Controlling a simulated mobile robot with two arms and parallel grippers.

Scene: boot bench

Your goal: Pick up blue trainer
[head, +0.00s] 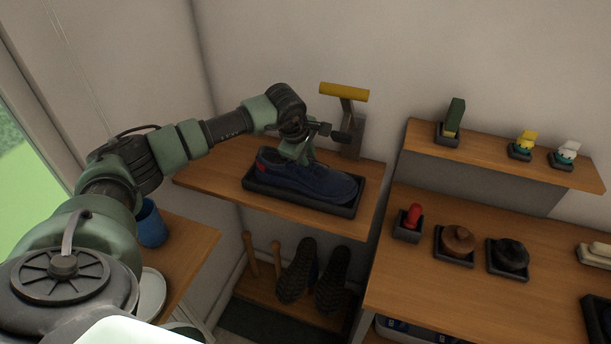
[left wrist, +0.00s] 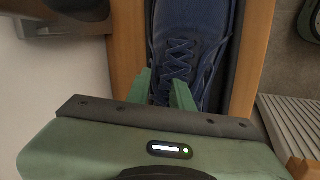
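The blue trainer (head: 305,178) lies in a dark tray (head: 300,201) on the upper wooden shelf in the head view. A red patch shows at its heel, at the left end. My left gripper (head: 298,157) points down over the trainer's ankle end. In the left wrist view, its two green fingers (left wrist: 162,88) stand apart with the trainer's blue laces (left wrist: 178,58) showing between and beyond them. I cannot tell whether the fingertips touch the trainer. My right gripper is not in view.
A yellow-handled stand (head: 350,125) rises close behind the trainer. A blue cup (head: 151,224) stands on the lower left surface. A red item (head: 413,214) and brushes (head: 459,240) sit on the right bench.

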